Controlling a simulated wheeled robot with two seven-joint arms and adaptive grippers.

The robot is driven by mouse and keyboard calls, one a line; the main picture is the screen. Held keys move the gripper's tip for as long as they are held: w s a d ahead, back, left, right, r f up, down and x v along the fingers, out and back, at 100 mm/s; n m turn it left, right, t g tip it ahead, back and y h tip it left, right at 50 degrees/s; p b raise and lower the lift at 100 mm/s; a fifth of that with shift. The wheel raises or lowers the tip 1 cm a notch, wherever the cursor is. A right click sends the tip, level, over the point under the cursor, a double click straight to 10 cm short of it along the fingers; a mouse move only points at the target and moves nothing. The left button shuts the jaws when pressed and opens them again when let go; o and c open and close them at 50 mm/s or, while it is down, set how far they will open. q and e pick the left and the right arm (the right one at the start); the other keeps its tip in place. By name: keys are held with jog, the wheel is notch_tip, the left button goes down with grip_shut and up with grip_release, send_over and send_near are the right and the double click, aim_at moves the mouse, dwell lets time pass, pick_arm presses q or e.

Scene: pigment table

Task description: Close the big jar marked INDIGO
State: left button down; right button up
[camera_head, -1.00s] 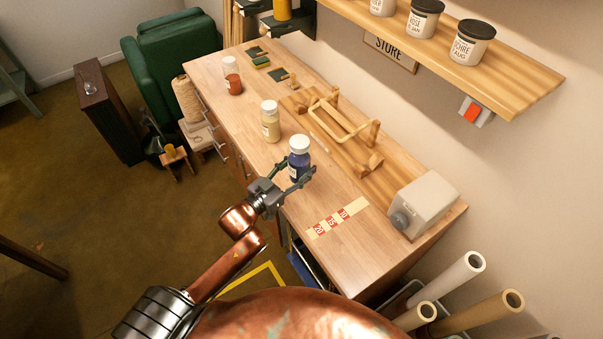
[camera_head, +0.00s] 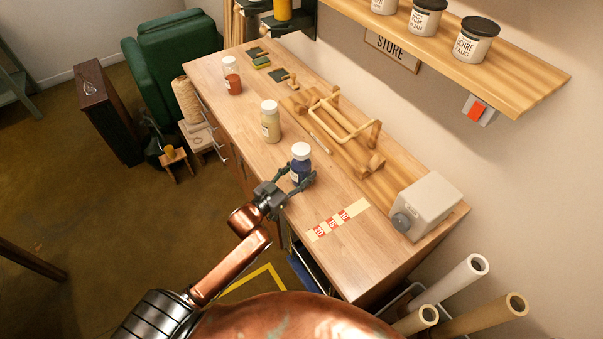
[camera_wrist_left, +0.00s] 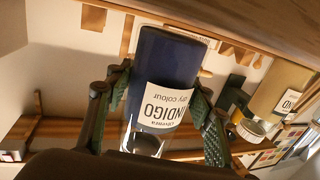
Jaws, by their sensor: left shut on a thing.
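The INDIGO jar (camera_head: 301,169) is a clear jar of dark blue powder with a white lid (camera_head: 301,150) on top, near the front edge of the worktop in the head view. My left gripper (camera_head: 297,182) is shut on the jar's body from the front, below the lid. In the left wrist view the jar (camera_wrist_left: 170,62) appears tilted and upside down between my fingers (camera_wrist_left: 158,108), and its white label reads INDIGO, dry colour. The lid is not clear there. I cannot tell if the jar touches the worktop or how tightly the lid sits. My right gripper is not in view.
A pale yellow jar (camera_head: 270,124) and a red-filled jar (camera_head: 233,82) stand farther back. A wooden rack (camera_head: 345,125) lies behind, and a grey box (camera_head: 428,203) stands at right. A strip with red numbers (camera_head: 334,222) lies on otherwise clear worktop in front of the box.

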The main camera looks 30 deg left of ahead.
pick_arm(q)
jog(key=shift+f, duration=0.25)
jog(key=shift+f, duration=0.1)
jog(key=c, duration=0.9)
grip_release()
jog(key=shift+f, duration=0.15)
jog(key=shift+c, duration=0.2)
jog(key=shift+s, duration=0.15)
jog(key=v, duration=1.1)
jog(key=shift+s+a+r, duration=0.2)
jog(key=shift+s, duration=0.2)
